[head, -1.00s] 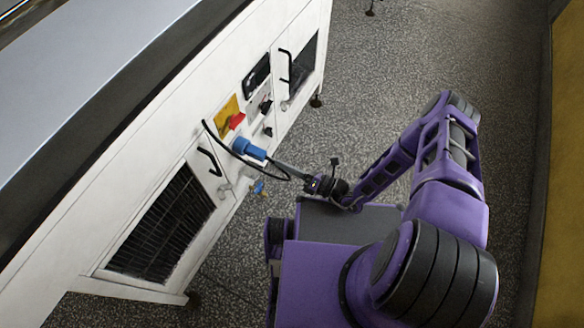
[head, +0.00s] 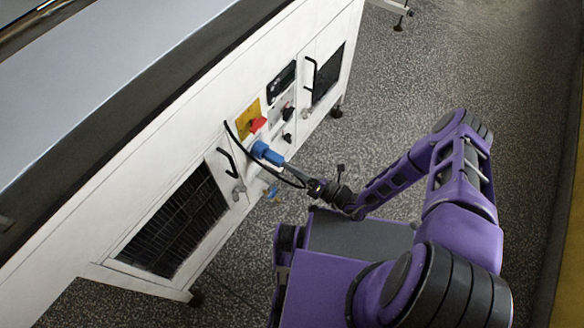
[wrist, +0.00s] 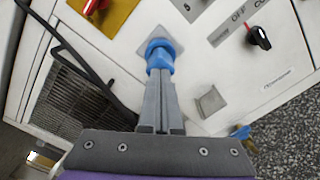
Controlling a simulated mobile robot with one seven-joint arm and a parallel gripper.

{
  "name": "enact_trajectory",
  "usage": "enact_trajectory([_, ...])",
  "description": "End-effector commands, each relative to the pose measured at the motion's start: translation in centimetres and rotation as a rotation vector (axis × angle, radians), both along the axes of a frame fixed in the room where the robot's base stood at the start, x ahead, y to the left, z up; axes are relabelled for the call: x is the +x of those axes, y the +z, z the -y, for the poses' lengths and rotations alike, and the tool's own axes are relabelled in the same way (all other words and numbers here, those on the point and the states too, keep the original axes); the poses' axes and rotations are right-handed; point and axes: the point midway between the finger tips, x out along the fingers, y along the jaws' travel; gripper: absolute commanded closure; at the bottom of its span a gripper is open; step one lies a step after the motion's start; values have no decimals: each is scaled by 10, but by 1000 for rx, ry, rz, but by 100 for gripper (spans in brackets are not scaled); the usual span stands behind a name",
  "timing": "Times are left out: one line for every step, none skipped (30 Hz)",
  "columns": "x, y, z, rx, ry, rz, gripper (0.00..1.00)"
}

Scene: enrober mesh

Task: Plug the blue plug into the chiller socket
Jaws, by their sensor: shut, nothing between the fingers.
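The blue plug (head: 268,153) is at the front panel of the white machine. In the wrist view the blue plug (wrist: 160,54) sits against a square grey plate (wrist: 152,34), which looks like the socket's mount; the socket's opening is hidden. My gripper (head: 287,166) is at the plug's near end. In the wrist view my gripper (wrist: 161,80) is shut, its fingers side by side, pointing at the plug with nothing between them. Whether the tips touch the plug I cannot tell. A black cable (wrist: 88,68) loops beside the fingers.
A red switch (head: 258,124) on a yellow plate and a black knob (wrist: 258,38) are close by on the panel. A black door handle (head: 226,162) and a vent grille (head: 172,225) are to the left. A small blue-yellow fitting (wrist: 241,132) sits low. Speckled floor is open at right.

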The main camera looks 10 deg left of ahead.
Motion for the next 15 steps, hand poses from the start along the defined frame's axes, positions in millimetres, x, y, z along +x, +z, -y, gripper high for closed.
enact_trajectory([0,0,-1,0,0,0,100])
enact_trajectory([1,0,-2,0,0,0,100])
enact_trajectory([1,0,-3,0,0,0,100])
enact_trajectory([1,0,-3,0,0,0,100])
enact_trajectory([2,0,-4,0,0,0,100])
enact_trajectory([2,0,-5,1,0,1,100])
enact_trajectory([2,0,-5,1,0,1,100])
enact_trajectory([2,0,-6,1,0,1,100])
enact_trajectory([3,0,-7,1,0,1,100])
enact_trajectory([3,1,-7,1,0,1,100])
enact_trajectory([3,1,-6,1,0,1,100])
enact_trajectory([3,1,-6,3,0,1,100])
enact_trajectory([2,1,-5,3,0,1,100])
enact_trajectory([2,1,-4,3,0,1,100])
enact_trajectory([1,1,-2,2,-1,1,100])
